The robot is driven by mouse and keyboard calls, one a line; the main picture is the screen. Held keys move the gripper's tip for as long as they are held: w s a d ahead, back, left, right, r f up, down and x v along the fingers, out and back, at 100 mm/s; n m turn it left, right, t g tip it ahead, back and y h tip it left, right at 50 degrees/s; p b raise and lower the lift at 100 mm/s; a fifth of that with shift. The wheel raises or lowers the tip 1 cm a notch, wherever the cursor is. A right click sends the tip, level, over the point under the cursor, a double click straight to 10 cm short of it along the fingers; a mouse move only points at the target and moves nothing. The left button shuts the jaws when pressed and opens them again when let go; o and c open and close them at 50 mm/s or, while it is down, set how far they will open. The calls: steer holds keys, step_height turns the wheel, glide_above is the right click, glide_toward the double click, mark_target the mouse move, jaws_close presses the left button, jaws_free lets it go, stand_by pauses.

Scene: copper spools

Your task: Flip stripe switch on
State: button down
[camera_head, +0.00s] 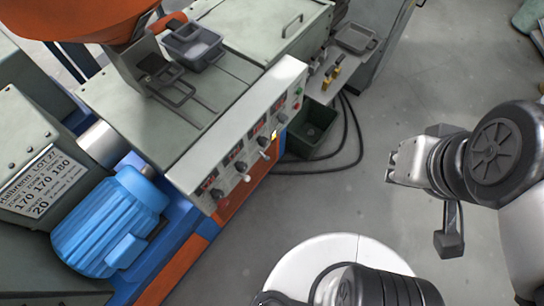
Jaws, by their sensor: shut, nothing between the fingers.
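A control panel (209,158) runs along the side of the large machine, left of the middle. Its front face carries several small red displays, dark knobs and light-coloured switch levers; one lever (243,174) sticks out near the lower end. A small yellow part (274,134) shows farther up the panel. The switches are too small to tell which one is the stripe switch or how it is set. My gripper (392,164) is at the right, shut and empty, over the floor and well apart from the panel.
A blue motor (108,222) sits at the lower left. A dark green bin (313,128) stands on the floor beyond the panel, with a black cable (357,135) beside it. A grey tray (192,45) rests on the machine. The floor between panel and gripper is mostly clear.

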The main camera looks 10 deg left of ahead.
steer(key=w+a+f+m+g+y+b, duration=0.2)
steer(key=w+a+f+m+g+y, duration=0.3)
steer(key=w+a+f, duration=0.45)
steer(key=w+a+f+m+g+y+b, duration=0.35)
steer(key=w+a+f+y, duration=0.35)
steer(key=w+f, duration=0.6)
steer(key=m+t+y+b, duration=0.1)
steer(key=m+t+y, duration=0.2)
steer(key=m+y, duration=0.3)
glide_toward(263, 156)
step_height(263, 156, up, 10)
steer(key=w+h, duration=0.1)
steer(key=s+f+m+t+b, duration=0.1)
steer(key=s+f+m+t, duration=0.2)
steer(key=f, duration=0.6)
steer(key=s+f+m+t, duration=0.3)
steer(key=f+m, duration=0.3)
steer(key=f, duration=0.4)
steer(key=shift+d+f+t+y+b, duration=0.3)
steer(key=shift+f+t+b, duration=0.05)
steer(key=shift+t, duration=0.3)
steer(key=shift+a, duration=0.15)
steer(key=f+x, duration=0.1)
steer(key=x, duration=0.9)
steer(key=r, duration=0.1)
steer(key=d+r, duration=0.1)
steer(key=r, duration=0.1)
steer(key=d+r, duration=0.1)
steer(key=shift+s+r, duration=0.1)
steer(key=shift+r, duration=0.3)
